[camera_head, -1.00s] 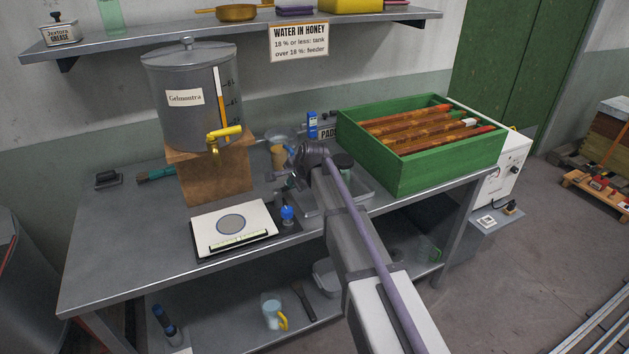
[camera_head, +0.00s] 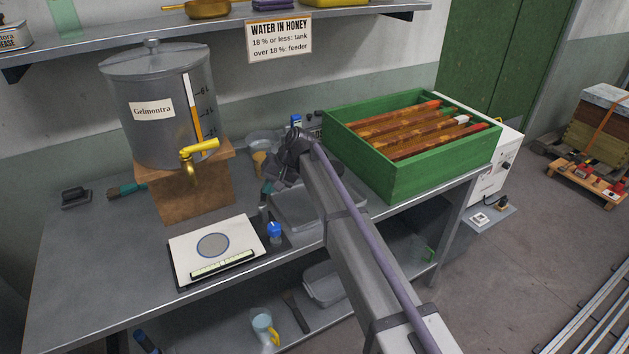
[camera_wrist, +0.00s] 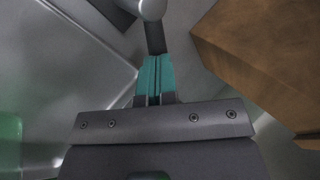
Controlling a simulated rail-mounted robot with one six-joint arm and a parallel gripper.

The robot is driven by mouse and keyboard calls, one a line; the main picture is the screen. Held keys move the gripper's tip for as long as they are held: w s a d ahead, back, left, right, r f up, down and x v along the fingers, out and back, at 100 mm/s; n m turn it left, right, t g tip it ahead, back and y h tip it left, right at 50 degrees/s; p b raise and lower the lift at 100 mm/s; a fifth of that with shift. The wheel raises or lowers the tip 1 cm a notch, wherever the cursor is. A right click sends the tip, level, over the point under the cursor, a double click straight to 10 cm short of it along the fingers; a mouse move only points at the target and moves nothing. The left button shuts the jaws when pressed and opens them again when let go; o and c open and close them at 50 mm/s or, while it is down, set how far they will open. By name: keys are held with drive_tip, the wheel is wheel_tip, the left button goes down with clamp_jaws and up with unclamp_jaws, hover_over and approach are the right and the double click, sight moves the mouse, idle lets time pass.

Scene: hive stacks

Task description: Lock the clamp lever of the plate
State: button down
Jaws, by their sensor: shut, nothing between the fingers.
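The plate (camera_head: 190,248) is a pale square with a grey round disc (camera_head: 213,245), lying on a dark base on the bench. A small blue-topped piece (camera_head: 275,232) stands upright at its right edge; I cannot tell whether it is the clamp lever. My gripper (camera_head: 264,198) points down over the bench, behind and right of the plate, apart from the blue piece. In the wrist view its teal fingers (camera_wrist: 154,80) are shut and empty. A grey rounded thing (camera_wrist: 152,8) shows beyond the fingers; I cannot tell what it is. The plate is not recognisable there.
A metal tank (camera_head: 150,110) with a yellow tap stands on a wooden block (camera_head: 190,190), also in the wrist view (camera_wrist: 260,50). A metal tray (camera_head: 290,215) lies beneath my arm. A green box of frames (camera_head: 430,170) stands right. The bench's front left is clear.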

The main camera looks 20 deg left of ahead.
drive_tip(key=shift+w, duration=0.15)
drive_tip(key=shift+s+a, duration=0.1)
drive_tip(key=shift+s, duration=0.2)
drive_tip(key=shift+s+d, duration=0.3)
drive_tip(key=shift+s, duration=0.35)
drive_tip(key=p+v, duration=1.1)
drive_tip(key=v, duration=0.3)
drive_tip(key=shift+p, duration=0.35)
